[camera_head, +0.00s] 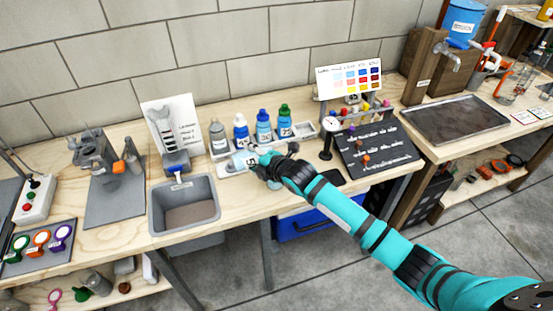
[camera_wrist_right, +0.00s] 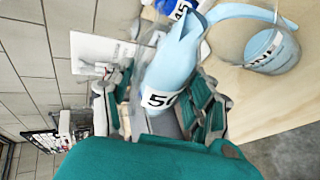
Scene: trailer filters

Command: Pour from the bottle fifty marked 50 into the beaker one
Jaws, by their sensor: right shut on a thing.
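My right gripper (camera_head: 265,165) is shut on the light-blue bottle marked 50 (camera_head: 243,161), which lies tilted well over, near level, above the bench. In the right wrist view my right gripper (camera_wrist_right: 172,118) closes around the lower part of the bottle (camera_wrist_right: 176,65), whose label reads 50. A pale blue stream (camera_wrist_right: 240,11) arcs from the bottle's mouth towards a clear beaker (camera_wrist_right: 274,48) with pale blue liquid and a label that is only partly readable. I cannot make the beaker out clearly in the head view. My left gripper is not in view.
Several capped bottles stand in a row behind, including a grey one (camera_head: 217,136) and a green-capped one (camera_head: 285,124). A grey sink (camera_head: 157,213) is to the left. A gauge on a stand (camera_head: 328,135) and a black board (camera_head: 375,150) are to the right.

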